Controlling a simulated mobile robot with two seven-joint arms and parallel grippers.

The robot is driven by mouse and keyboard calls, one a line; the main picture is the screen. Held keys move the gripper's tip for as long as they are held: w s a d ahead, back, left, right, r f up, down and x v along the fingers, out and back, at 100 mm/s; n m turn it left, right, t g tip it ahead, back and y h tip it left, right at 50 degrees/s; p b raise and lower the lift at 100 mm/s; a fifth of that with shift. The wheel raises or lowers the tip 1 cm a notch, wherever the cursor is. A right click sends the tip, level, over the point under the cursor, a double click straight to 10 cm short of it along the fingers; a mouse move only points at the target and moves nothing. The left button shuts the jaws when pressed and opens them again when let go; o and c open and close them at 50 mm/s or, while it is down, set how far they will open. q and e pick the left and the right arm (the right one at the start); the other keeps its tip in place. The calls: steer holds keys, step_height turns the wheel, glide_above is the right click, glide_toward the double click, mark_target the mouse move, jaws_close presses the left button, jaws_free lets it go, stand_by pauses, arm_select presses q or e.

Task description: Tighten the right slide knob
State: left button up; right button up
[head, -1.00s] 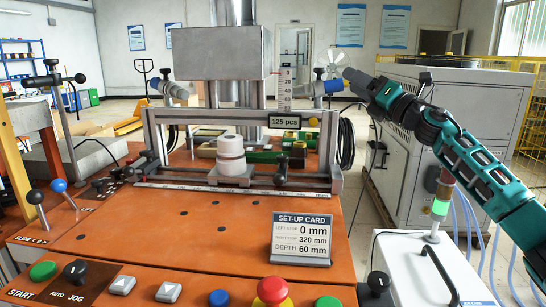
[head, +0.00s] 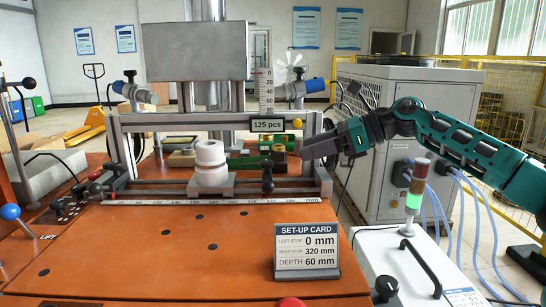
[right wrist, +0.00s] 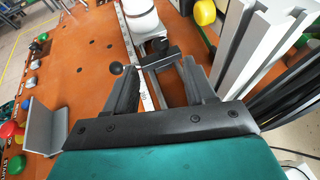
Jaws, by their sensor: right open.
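The right slide knob, a black ball on a short stem, stands on the right stop of the scale rail in the head view (head: 267,187). Nothing is held. My left gripper is out of view.
A white cylinder (head: 210,156) sits on a grey block left of the knob. The frame's right upright (head: 313,150) is close to my right gripper. The set-up card (head: 307,250) stands in front on the orange table (head: 150,245). A signal lamp (head: 414,195) stands at the right.

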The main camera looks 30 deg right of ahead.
mark_target(269, 161)
steer(key=x, duration=0.9)
steer(key=shift+w+a, duration=0.1)
steer(key=shift+w, duration=0.1)
steer(key=shift+c, duration=0.3)
